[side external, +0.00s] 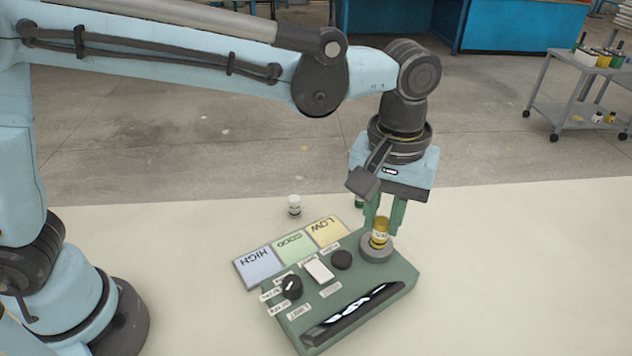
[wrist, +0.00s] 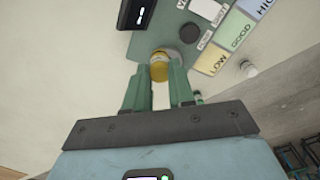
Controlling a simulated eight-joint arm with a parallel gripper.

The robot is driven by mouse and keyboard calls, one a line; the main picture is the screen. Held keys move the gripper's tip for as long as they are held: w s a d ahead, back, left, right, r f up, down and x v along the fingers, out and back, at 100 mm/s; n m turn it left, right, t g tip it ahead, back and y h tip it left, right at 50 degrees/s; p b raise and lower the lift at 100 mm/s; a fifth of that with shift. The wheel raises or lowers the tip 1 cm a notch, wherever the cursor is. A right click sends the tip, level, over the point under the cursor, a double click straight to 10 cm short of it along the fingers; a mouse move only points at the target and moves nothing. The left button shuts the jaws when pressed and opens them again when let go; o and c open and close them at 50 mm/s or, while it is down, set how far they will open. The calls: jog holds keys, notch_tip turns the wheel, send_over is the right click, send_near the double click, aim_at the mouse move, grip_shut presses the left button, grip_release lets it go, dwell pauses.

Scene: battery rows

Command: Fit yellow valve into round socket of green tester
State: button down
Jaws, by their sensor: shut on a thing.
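The yellow valve (side external: 380,234) is upright between the green fingers of my gripper (side external: 384,223), which is shut on it. It also shows in the wrist view (wrist: 159,70) between the fingertips (wrist: 160,78). The green tester (side external: 325,320) lies on the table. Its round grey socket (side external: 376,254) is at the tester's far right corner, directly under the valve in the side view. In the wrist view the valve overlaps the edge of the grey socket (wrist: 174,55). The valve's lower end is at the socket; I cannot tell whether it is inside.
The tester carries a black knob (side external: 291,288), a dark round part (side external: 342,260), a white panel (side external: 318,270) and a black bar. HIGH, GOOD and LOW cards (side external: 292,247) lie behind it. A white bottle (side external: 294,205) and a green item (side external: 359,201) stand beyond. The table's right side is clear.

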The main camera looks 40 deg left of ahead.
jog(key=shift+w+a+f, duration=0.3)
jog(key=shift+w+f, duration=0.3)
jog(key=shift+f, duration=0.45)
jog(key=shift+w+a+f, duration=0.3)
jog(key=shift+w+f, duration=0.25)
jog(key=shift+f, duration=0.55)
jog(key=shift+w+a+f, duration=0.3)
jog(key=shift+w+f, duration=0.3)
jog(key=shift+f, duration=0.45)
jog(key=shift+f, duration=0.15)
jog(key=c, duration=1)
grip_release()
jog(key=shift+o, duration=0.2)
